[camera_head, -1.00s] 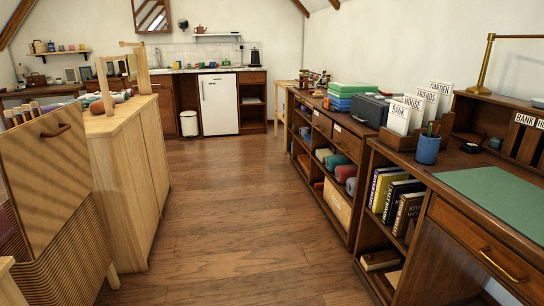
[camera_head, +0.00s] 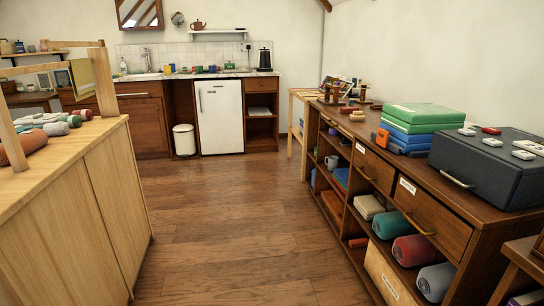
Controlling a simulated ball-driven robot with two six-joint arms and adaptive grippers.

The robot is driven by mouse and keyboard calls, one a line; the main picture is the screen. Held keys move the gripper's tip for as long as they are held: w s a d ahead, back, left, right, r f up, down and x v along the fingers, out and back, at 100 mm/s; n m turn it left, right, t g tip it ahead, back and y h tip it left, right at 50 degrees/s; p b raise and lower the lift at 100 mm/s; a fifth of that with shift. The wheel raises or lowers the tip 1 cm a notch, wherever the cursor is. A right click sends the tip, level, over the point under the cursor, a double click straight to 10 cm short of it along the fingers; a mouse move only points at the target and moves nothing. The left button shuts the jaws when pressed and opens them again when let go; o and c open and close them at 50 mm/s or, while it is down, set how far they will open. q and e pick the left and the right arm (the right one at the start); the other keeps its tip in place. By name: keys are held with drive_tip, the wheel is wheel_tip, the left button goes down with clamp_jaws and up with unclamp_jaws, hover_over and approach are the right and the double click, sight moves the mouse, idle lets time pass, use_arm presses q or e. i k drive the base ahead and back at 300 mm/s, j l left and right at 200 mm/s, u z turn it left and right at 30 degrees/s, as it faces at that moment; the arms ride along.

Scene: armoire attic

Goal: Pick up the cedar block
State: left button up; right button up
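I cannot single out the cedar block with certainty in the head view. Small wooden-coloured pieces (camera_head: 348,110) lie on top of the long dark sideboard (camera_head: 455,196) at the right, too small to identify. Neither of my grippers is in view.
The sideboard carries green and blue boxes (camera_head: 424,117) and a dark case (camera_head: 487,168); rolled cloths (camera_head: 411,250) fill its lower shelves. A pale wooden cabinet (camera_head: 85,190) stands at the left. The wooden floor (camera_head: 235,225) between is clear up to the white fridge (camera_head: 220,115) and bin (camera_head: 185,139).

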sight(345, 110)
drive_tip(key=i+z, duration=0.3)
drive_tip(key=i, duration=0.2)
drive_tip(key=i+j+z, duration=0.25)
drive_tip(key=i, duration=0.25)
drive_tip(key=i+j+z, duration=0.1)
drive_tip(key=i+z, duration=0.2)
drive_tip(key=i, duration=0.2)
drive_tip(key=i+j+u, duration=0.4)
drive_tip(key=i+u, duration=0.2)
drive_tip(key=i, duration=0.25)
drive_tip(key=i+u, duration=0.3)
drive_tip(key=i, duration=0.15)
drive_tip(key=i+j+u, duration=0.1)
drive_tip(key=i, duration=1.6)
drive_tip(key=i+z, duration=0.3)
drive_tip(key=i+j+z, duration=0.25)
drive_tip(key=i, duration=0.3)
drive_tip(key=l, duration=0.1)
